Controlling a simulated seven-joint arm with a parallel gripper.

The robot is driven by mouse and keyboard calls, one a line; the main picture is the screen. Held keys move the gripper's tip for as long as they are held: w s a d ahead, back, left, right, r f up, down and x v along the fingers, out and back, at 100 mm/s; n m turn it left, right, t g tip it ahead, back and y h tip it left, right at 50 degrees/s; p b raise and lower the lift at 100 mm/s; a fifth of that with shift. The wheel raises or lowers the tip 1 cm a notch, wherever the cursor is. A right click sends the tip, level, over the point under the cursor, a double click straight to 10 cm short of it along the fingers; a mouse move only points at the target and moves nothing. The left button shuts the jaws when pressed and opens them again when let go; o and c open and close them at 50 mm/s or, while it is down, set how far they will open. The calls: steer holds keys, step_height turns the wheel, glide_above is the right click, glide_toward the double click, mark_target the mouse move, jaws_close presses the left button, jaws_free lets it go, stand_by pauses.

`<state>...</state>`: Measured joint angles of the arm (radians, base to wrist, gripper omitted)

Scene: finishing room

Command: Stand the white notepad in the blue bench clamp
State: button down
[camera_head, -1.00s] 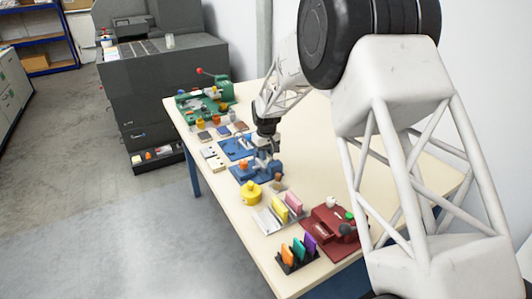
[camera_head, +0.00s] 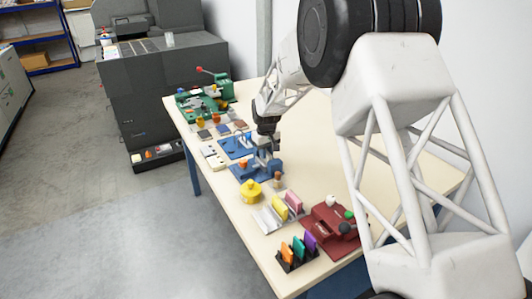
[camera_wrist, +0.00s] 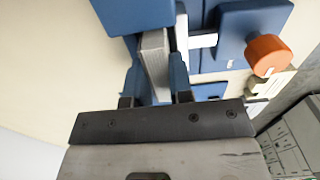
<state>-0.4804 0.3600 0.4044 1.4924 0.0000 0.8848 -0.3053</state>
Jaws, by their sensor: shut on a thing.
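The blue bench clamp (camera_head: 250,171) stands on the cream table under my gripper (camera_head: 266,148). In the wrist view the clamp (camera_wrist: 250,22) fills the top, with an orange knob (camera_wrist: 267,55) at its right. My gripper (camera_wrist: 155,92) is shut on the white notepad (camera_wrist: 154,58), which shows as a narrow pale edge between the fingers. The notepad's far end is beside the clamp's blue block and appears to lie between its jaw parts. Whether it touches the clamp's base is hidden. In the head view the notepad is too small to make out.
A yellow round pot (camera_head: 250,190) stands just in front of the clamp. A rack with yellow and pink pads (camera_head: 279,208), a red device (camera_head: 330,228) and a dark rack of coloured pads (camera_head: 298,254) are nearer. A green machine (camera_head: 222,88) stands at the far end.

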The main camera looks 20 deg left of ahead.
steer(key=shift+f, duration=0.65)
stand_by(0.7)
steer(key=c, duration=1.3)
jaws_free()
steer(key=shift+r, duration=0.15)
steer(key=shift+r, duration=5.35)
steer(key=shift+d+r, duration=0.1)
